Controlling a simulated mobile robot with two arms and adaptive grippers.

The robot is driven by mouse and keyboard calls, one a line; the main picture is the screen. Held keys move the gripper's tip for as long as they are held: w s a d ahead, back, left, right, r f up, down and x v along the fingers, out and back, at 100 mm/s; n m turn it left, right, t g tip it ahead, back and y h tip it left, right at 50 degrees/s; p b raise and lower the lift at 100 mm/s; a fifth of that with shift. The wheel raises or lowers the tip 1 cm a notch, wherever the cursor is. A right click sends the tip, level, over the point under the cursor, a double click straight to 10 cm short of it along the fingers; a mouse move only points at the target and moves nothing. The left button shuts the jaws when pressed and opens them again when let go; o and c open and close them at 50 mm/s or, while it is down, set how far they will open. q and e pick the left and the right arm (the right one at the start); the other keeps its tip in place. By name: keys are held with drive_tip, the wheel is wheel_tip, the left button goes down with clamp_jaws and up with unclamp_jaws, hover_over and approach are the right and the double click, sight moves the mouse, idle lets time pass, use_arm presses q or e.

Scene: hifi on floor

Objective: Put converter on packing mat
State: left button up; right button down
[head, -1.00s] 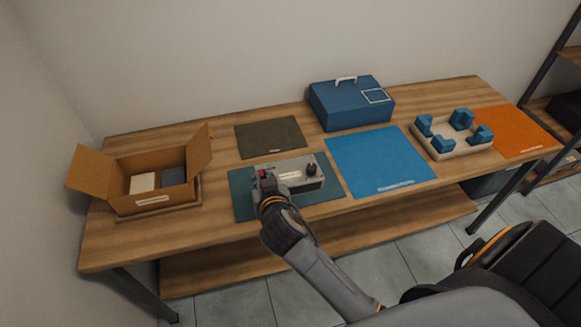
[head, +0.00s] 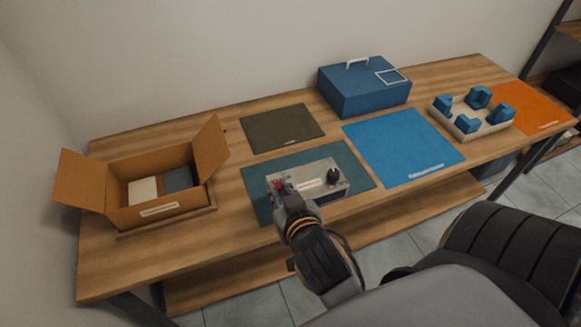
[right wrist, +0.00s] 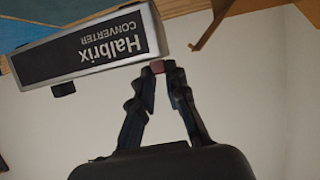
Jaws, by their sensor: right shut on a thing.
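The converter (head: 312,182) is a grey box with a black knob and a red part on top. It appears over the teal mat (head: 355,172); I cannot tell if it rests there or is slightly raised. In the right wrist view the converter (right wrist: 85,45) shows upside down, its label reading "Halbrix CONVERTER". My right gripper (right wrist: 166,68) is shut on the converter's small red part at one end; in the head view the gripper (head: 284,192) hides that end's near side. The mats' labels are too small to read, so I cannot tell which is the packing mat. My left gripper is out of view.
An open cardboard box (head: 158,208) with two items stands left. A dark olive mat (head: 282,128) and a blue case (head: 365,92) lie behind. A bare blue mat (head: 403,147), a tray with blue blocks (head: 467,128) and an orange mat (head: 541,107) are right.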

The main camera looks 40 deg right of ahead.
sight(277, 181)
drive_tip(key=shift+d+r, duration=0.1)
drive_tip(key=shift+d, duration=0.05)
drive_tip(key=shift+b+x, duration=0.45)
drive_tip(key=shift+x, duration=0.8)
drive_tip(key=x, duration=0.2)
drive_tip(key=p+x, duration=0.1)
drive_tip(key=shift+w+d, duration=0.15)
drive_tip(key=shift+w, duration=0.25)
drive_tip(key=shift+w+d+f+p, duration=0.2)
drive_tip(key=shift+w+d+f, duration=0.15)
drive_tip(key=shift+w+f, duration=1.15)
drive_tip(key=shift+w+d+f+p, duration=0.3)
drive_tip(key=shift+w+f, duration=0.7)
drive_tip(key=shift+f, duration=0.95)
drive_tip(key=shift+w+d+f+p, duration=0.15)
drive_tip(key=shift+w+d+f, duration=0.2)
drive_tip(key=shift+w+f, duration=1.15)
drive_tip(key=c, duration=1.4)
unclamp_jaws()
drive_tip(key=shift+s+f, duration=0.4)
drive_tip(key=shift+f, duration=0.05)
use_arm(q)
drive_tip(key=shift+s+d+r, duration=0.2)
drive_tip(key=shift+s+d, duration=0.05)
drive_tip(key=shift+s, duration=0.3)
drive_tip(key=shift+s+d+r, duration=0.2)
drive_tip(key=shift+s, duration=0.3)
use_arm(e)
drive_tip(key=shift+o, duration=0.2)
